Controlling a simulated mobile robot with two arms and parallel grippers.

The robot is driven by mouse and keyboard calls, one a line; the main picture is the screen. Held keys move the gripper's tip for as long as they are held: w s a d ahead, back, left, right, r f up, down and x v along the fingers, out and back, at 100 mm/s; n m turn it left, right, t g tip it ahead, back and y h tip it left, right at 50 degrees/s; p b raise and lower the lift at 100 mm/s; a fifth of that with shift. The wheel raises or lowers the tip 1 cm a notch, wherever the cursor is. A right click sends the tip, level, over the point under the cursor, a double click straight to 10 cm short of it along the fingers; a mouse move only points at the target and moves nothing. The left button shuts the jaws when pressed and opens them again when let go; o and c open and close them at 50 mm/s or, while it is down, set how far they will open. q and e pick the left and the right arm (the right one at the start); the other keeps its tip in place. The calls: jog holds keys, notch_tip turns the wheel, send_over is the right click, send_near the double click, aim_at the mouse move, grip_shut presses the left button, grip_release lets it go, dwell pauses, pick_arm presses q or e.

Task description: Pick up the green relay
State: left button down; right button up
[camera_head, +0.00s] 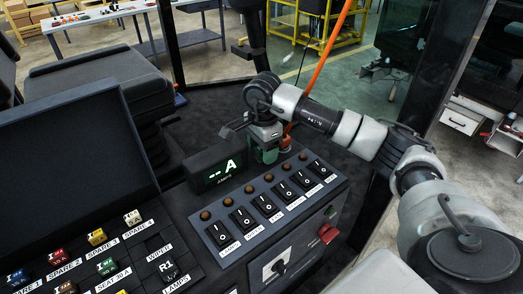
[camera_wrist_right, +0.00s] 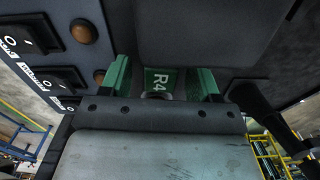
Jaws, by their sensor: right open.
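The green relay (camera_wrist_right: 160,80), marked R4, shows in the right wrist view between the two green-faced fingers of my right gripper (camera_wrist_right: 163,84). The fingers stand apart on either side of it, and I cannot tell whether either touches it. In the head view my right gripper (camera_head: 265,150) points down beside the black display box, at the far edge of the switch panel. Green shows there, but finger and relay are hard to tell apart. My left gripper is not in view.
The display box (camera_head: 213,172) stands close left of the gripper. The switch panel (camera_head: 240,247) with rockers and brown knobs lies in front. An orange pole (camera_head: 325,55) rises just behind. A small green block (camera_head: 107,267) sits among coloured ones at lower left.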

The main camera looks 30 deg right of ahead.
jog(key=c, duration=1)
jog(key=shift+r+b, duration=0.45)
jog(key=shift+r, duration=0.1)
notch_tip(320, 180, up, 3)
jog(key=shift+f+b, duration=0.1)
jog(key=shift+b, duration=0.75)
jog(key=s, duration=0.1)
jog(key=s+r+b, duration=0.1)
jog(key=s+r, duration=0.1)
jog(key=shift+s+d, duration=0.15)
jog(key=shift+s, duration=0.1)
jog(key=s+r+b, duration=0.1)
jog(key=s+r, duration=0.4)
jog(key=s, duration=0.3)
jog(key=shift+d, duration=0.2)
